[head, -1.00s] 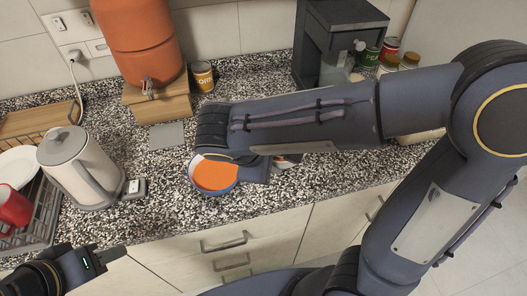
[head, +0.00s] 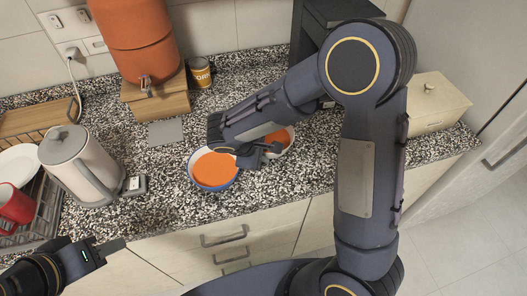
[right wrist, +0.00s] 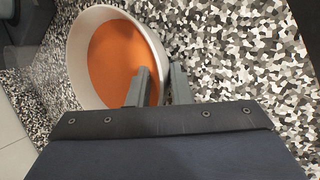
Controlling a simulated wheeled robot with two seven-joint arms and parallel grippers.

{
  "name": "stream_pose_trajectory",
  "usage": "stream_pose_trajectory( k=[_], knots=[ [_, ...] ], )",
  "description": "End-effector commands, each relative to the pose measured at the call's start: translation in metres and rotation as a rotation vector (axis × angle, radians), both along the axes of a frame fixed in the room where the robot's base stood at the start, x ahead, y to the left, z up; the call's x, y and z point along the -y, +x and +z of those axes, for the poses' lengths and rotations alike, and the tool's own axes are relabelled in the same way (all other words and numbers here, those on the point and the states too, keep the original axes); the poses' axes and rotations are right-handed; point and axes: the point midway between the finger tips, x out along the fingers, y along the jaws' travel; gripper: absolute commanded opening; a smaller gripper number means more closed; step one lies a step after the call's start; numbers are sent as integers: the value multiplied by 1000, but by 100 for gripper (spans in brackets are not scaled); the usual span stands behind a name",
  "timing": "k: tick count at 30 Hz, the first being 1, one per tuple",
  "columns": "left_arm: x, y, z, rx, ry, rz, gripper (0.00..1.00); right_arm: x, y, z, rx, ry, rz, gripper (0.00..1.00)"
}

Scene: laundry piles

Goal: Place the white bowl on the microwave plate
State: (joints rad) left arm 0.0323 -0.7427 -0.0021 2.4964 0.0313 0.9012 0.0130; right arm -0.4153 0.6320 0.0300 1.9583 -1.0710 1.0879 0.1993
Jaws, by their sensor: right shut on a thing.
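The white bowl (head: 280,138) has an orange inside and stands on the speckled counter, partly hidden by my right arm in the head view. In the right wrist view the white bowl (right wrist: 112,58) fills the upper left. My right gripper (head: 271,149) is at its near rim. In the wrist view the right gripper (right wrist: 160,86) is shut on the rim, with one finger inside the bowl and one outside. My left gripper (head: 112,246) is at the lower left, away from the bowls; its opening is unclear. No microwave plate is visible.
A blue-rimmed bowl with orange inside (head: 214,170) stands just left of the white bowl. A kettle (head: 80,165), a dish rack (head: 40,222) and a red mug (head: 14,204) are at the left. A dark machine (head: 318,28) stands behind my arm, a lidded box (head: 436,105) at the right.

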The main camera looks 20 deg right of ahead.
Motion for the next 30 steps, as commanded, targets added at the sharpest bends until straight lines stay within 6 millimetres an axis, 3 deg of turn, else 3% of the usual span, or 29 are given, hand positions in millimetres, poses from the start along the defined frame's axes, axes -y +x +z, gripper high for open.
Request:
stream_pose_trajectory(
  k=[10, 11, 16, 24, 30],
  knots=[
    [0, 0, -5, 0, 0, 0, 36, 0, 1, -3, 4, -1, 0, 0],
    [0, 0, -5, 0, 0, 0, 36, 0, 0, -4, 1, 0, -1, 20],
    [0, 0, -3, 0, 0, 0, 36, 0, 0, -2, 0, 0, -1, 40],
    [0, 0, -2, 0, 0, 0, 36, 0, 0, -1, 0, 0, -1, 40],
    [0, 0, -1, 0, 0, 0, 36, -8, -2, 15, 7, 2, 0, 40]
  ],
)
